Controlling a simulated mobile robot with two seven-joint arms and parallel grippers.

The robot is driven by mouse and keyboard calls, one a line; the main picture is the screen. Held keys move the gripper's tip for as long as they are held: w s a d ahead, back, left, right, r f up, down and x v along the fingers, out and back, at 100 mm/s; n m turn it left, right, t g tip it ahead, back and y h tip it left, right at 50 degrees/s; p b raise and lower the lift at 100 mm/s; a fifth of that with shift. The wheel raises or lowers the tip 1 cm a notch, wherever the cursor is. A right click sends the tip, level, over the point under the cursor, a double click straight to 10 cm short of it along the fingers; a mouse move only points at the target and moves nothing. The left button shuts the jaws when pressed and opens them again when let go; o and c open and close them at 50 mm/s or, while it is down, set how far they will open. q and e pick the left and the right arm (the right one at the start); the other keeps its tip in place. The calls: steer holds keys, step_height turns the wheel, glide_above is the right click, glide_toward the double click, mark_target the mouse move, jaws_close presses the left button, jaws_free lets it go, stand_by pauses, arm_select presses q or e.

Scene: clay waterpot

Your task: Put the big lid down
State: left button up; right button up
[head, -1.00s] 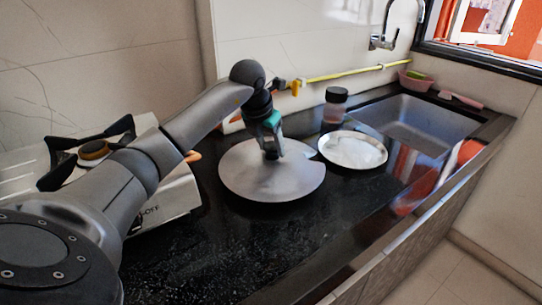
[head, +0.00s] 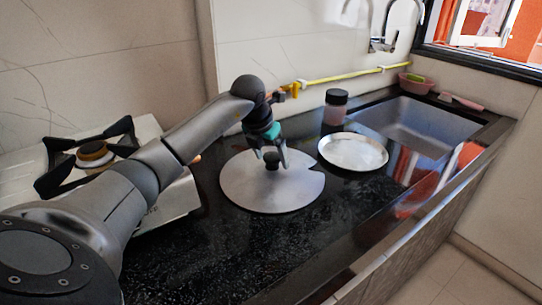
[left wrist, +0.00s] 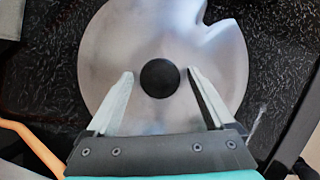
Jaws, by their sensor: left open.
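The big lid (head: 250,192) is a round grey metal disc with a notch in its rim and a black knob (head: 271,160) at its middle. It lies on the black counter. My left gripper (head: 272,160) is open above the lid, its fingers apart on either side of the knob. In the left wrist view the lid (left wrist: 110,60) fills the middle, and the knob (left wrist: 160,78) sits between the two separate fingertips of my left gripper (left wrist: 162,82), with clear gaps on both sides. My right gripper is not in view.
A shiny metal plate (head: 353,152) lies just right of the lid, with a dark-lidded jar (head: 335,107) behind it. A gas stove (head: 172,205) stands to the left, and a sink (head: 415,125) is at the back right. The counter (head: 215,255) in front of the lid is clear.

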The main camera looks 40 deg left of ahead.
mark_target(262, 177)
arm_select(q)
steer(key=shift+s+r, duration=0.15)
steer(key=shift+r, duration=0.35)
steer(key=p+v, duration=0.3)
steer(key=v, duration=0.8)
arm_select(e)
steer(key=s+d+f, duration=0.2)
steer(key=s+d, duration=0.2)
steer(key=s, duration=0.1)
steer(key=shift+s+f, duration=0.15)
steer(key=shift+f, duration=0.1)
arm_select(q)
steer(key=shift+s+r, duration=0.1)
steer(key=shift+r, duration=0.05)
